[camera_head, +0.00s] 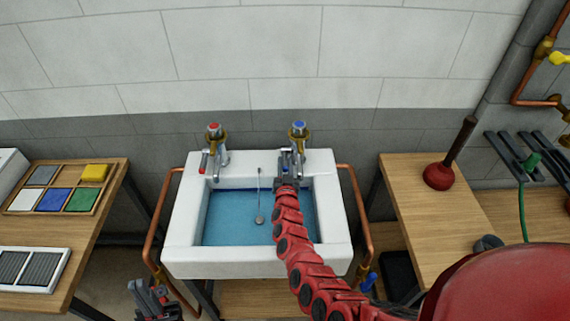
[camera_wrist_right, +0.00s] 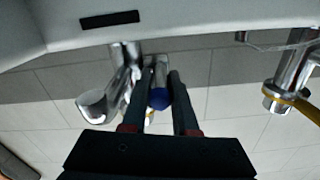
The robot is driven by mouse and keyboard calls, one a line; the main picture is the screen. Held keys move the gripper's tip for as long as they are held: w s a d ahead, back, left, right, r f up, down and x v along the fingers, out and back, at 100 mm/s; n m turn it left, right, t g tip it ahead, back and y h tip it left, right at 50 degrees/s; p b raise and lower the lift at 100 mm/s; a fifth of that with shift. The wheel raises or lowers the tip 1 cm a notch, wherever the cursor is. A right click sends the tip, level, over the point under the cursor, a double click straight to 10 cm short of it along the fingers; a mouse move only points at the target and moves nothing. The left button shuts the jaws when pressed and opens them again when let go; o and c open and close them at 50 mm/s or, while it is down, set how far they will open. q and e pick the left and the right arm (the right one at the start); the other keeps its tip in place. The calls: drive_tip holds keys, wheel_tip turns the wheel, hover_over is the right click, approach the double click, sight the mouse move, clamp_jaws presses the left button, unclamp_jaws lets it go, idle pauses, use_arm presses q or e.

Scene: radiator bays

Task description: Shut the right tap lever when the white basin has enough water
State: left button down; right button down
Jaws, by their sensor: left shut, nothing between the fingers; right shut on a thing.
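The white basin (camera_head: 180,232) stands against the wall with blue-looking water (camera_head: 232,222) covering its floor. The right tap (camera_head: 299,140) has a blue cap. My right gripper (camera_head: 286,180) is at this tap and shut on its lever, whose blue end (camera_wrist_right: 158,98) shows between the fingers (camera_wrist_right: 162,74) in the right wrist view. The left tap (camera_head: 214,142) has a red cap and a red-ended lever (camera_head: 203,163). My left gripper (camera_head: 150,292) is shut and empty, low in front of the basin's left corner. My right arm hides part of the basin's right side.
A chain with a round plug (camera_head: 260,219) hangs in the basin. Copper pipes (camera_head: 361,215) flank it. A left bench (camera_head: 100,215) holds a tray of coloured tiles (camera_head: 48,200). A right bench (camera_head: 405,190) holds a plunger (camera_head: 440,174). A green hose (camera_head: 522,210) hangs further right.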

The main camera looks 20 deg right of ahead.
drive_tip(key=shift+w+r+g+y+p, duration=0.15)
drive_tip(key=shift+r+g+p, duration=0.55)
drive_tip(key=shift+p, duration=1.6)
drive_tip(key=shift+w+r+g+y+p, duration=0.2)
drive_tip(key=shift+r+g+p, duration=0.5)
drive_tip(key=shift+p, duration=1.6)
drive_tip(key=shift+s+p, duration=0.1)
drive_tip(key=shift+p, duration=0.4)
drive_tip(key=shift+f+g, duration=0.15)
drive_tip(key=shift+g, duration=0.15)
drive_tip(key=shift+f, duration=0.15)
drive_tip(key=c, duration=1)
unclamp_jaws()
drive_tip(key=shift+s, duration=0.15)
